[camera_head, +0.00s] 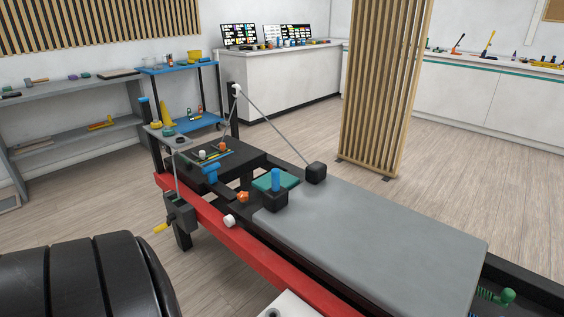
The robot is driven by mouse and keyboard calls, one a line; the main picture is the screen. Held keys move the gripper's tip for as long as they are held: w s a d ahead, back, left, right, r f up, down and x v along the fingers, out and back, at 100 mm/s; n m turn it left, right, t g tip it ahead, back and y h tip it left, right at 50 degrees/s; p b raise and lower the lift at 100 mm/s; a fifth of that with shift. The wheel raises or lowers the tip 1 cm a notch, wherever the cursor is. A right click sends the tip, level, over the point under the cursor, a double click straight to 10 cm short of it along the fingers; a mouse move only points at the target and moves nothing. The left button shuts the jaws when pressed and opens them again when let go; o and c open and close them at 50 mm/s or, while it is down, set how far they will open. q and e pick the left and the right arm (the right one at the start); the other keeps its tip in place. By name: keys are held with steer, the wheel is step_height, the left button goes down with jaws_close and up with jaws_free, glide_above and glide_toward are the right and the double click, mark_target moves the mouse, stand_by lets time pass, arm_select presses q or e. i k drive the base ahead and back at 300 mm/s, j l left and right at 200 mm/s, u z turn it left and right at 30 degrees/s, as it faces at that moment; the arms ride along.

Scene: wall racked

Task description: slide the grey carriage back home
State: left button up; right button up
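The grey carriage (385,241) is a long flat padded board on a low frame, reaching from the middle of the head view to the lower right. At its far left end are a teal pad (275,182) and two black blocks. A red rail (262,251) runs along the carriage's near side. Neither gripper shows in the view.
Beyond the carriage's far left end is a black platform (242,158) with small items. A green-knobbed spring (508,295) is at lower right. A slatted screen (384,90) stands behind; floor between is clear.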

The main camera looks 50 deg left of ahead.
mark_target(392, 259)
steer(key=j, duration=0.5)
steer(key=k+j+z, duration=0.1)
steer(key=j, duration=0.45)
steer(key=k+j+z, duration=0.1)
steer(key=j, duration=0.4)
steer(key=k+j, duration=0.15)
steer(key=j, duration=0.35)
